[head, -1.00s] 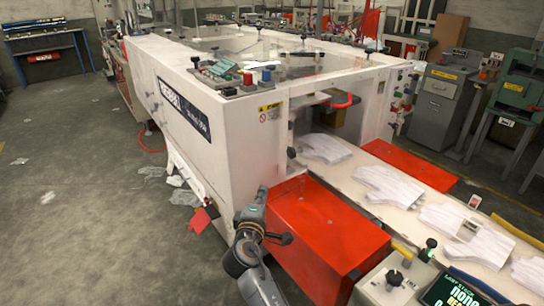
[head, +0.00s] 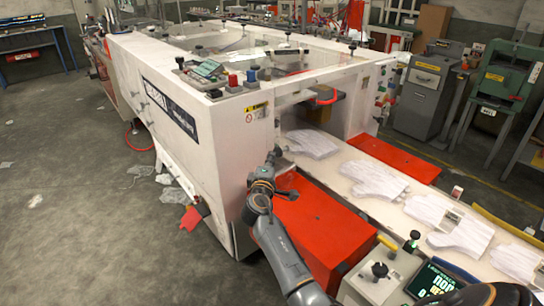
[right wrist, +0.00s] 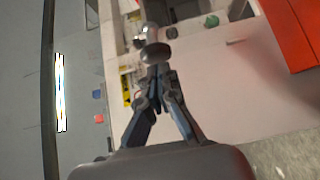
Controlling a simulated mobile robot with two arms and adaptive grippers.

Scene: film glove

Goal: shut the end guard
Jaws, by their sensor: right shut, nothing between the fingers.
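The white machine (head: 215,135) has an open end with gloves passing out of it on a belt. A red curved handle (head: 328,98) shows under the top edge of this opening. I cannot clearly make out the end guard's panel. My right gripper (head: 273,157) is at the left edge of the opening, above the orange-red box. In the right wrist view the right gripper (right wrist: 157,78) is shut and empty, its tips just below a rounded metal knob (right wrist: 155,52). I cannot tell whether they touch. My left gripper is not in view.
The orange-red box (head: 325,222) stands below my right gripper. White gloves (head: 372,180) lie on the belt. A control box with a green screen (head: 430,283) is at the bottom right. The grey floor (head: 80,230) at left is mostly clear, with scraps near the machine.

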